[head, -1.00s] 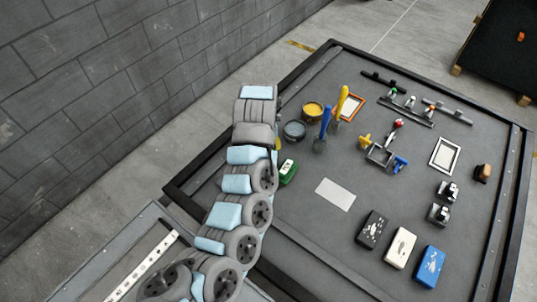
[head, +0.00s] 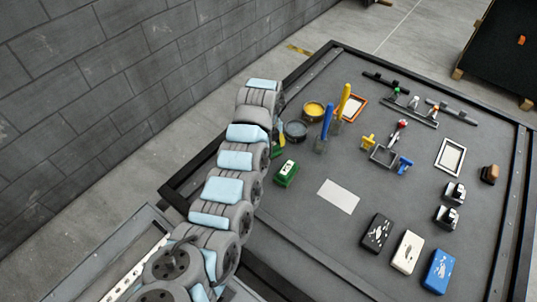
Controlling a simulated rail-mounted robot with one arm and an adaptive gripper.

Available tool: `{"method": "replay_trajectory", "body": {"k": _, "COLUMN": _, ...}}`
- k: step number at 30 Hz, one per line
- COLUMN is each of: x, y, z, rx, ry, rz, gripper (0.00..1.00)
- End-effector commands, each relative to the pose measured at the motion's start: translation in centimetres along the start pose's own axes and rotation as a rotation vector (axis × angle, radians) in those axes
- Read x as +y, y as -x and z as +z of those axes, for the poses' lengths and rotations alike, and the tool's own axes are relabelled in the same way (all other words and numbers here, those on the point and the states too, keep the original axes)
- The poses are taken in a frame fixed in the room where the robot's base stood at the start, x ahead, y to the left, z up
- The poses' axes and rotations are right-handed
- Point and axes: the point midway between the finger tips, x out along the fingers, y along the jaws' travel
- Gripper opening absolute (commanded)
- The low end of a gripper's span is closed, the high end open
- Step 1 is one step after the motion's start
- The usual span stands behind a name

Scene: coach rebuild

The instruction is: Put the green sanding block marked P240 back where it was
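A green block (head: 286,173) with a white marked label lies on the dark table, just right of my arm. The marking is too small to read. My arm reaches up the picture over the table's left edge, and its links hide my gripper. A yellow and green sliver (head: 280,140) shows at the right edge of my arm, above the green block; I cannot tell what it belongs to. A pale blank rectangle (head: 338,196) lies flat on the table to the right of the green block.
Black (head: 377,233), white (head: 407,251) and blue (head: 440,271) blocks stand in a row at the front right. Two round tins, yellow (head: 313,111) and grey (head: 295,131), and an upright blue-handled tool (head: 326,130) stand behind the green block. The table has a raised dark rim.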

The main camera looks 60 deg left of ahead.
Motion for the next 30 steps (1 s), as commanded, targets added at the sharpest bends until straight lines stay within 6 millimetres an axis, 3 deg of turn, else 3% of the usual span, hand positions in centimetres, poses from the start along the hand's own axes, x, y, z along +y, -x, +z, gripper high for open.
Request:
{"method": "replay_trajectory", "body": {"k": 18, "x": -1.0, "y": -1.6, "z": 1.0, "rx": -0.001, "ry": 0.001, "rz": -0.002, "gripper": 0.45}}
{"method": "replay_trajectory", "body": {"k": 24, "x": -0.9, "y": -4.6, "z": 0.9, "rx": 0.001, "ry": 0.000, "rz": 0.000, "gripper": 0.45}}
{"method": "replay_trajectory", "body": {"k": 30, "x": -1.0, "y": -4.6, "z": 1.0, "rx": -0.001, "ry": 0.001, "rz": -0.003, "gripper": 0.45}}
